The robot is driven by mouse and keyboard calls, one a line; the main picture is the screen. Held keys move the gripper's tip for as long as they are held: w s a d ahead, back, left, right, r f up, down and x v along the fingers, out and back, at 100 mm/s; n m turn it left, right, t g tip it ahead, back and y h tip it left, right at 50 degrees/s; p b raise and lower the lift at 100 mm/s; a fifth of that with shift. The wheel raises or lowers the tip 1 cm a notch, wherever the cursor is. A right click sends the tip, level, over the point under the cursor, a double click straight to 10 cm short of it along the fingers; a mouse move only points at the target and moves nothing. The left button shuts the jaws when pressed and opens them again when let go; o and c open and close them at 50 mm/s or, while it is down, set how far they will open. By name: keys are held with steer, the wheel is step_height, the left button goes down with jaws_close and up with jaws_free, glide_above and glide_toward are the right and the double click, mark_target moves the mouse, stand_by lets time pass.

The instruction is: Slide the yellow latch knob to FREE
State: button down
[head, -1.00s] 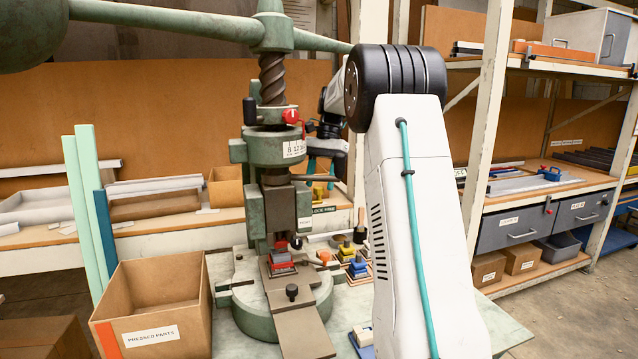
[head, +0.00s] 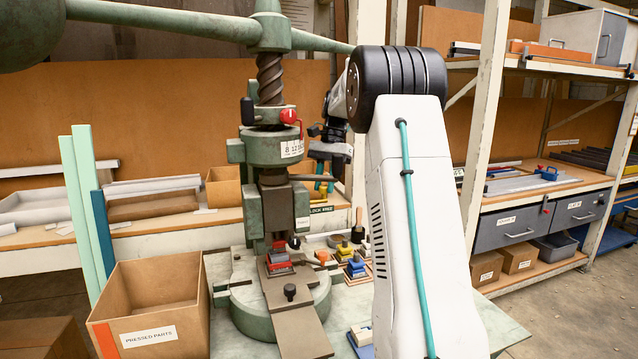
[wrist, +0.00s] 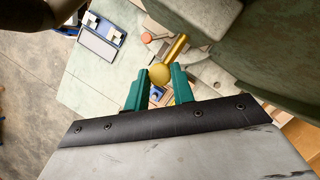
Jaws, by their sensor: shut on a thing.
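The yellow latch knob (wrist: 159,75), a round ball on a yellow rod, shows in the wrist view between the tips of my teal fingers. My gripper (wrist: 158,84) is shut on it. In the head view my gripper (head: 323,184) is beside the press column, just above the label plate (head: 320,209) that reads LOCK and FREE. The fingers mostly hide the knob there, and I cannot tell its exact place along the slide.
The green fly press (head: 275,150) stands close left of my gripper. A PRESSED PARTS box (head: 150,305) is at front left. Small colored parts (head: 356,268) lie on the bench at right. A shelf rack (head: 490,130) stands further right.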

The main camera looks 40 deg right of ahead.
steer(key=shift+d, duration=0.15)
steer(key=c, duration=1.2)
jaws_free()
steer(key=shift+s+d, duration=0.1)
steer(key=v, duration=0.7)
steer(key=shift+d+r, duration=0.1)
steer(key=shift+r, duration=0.3)
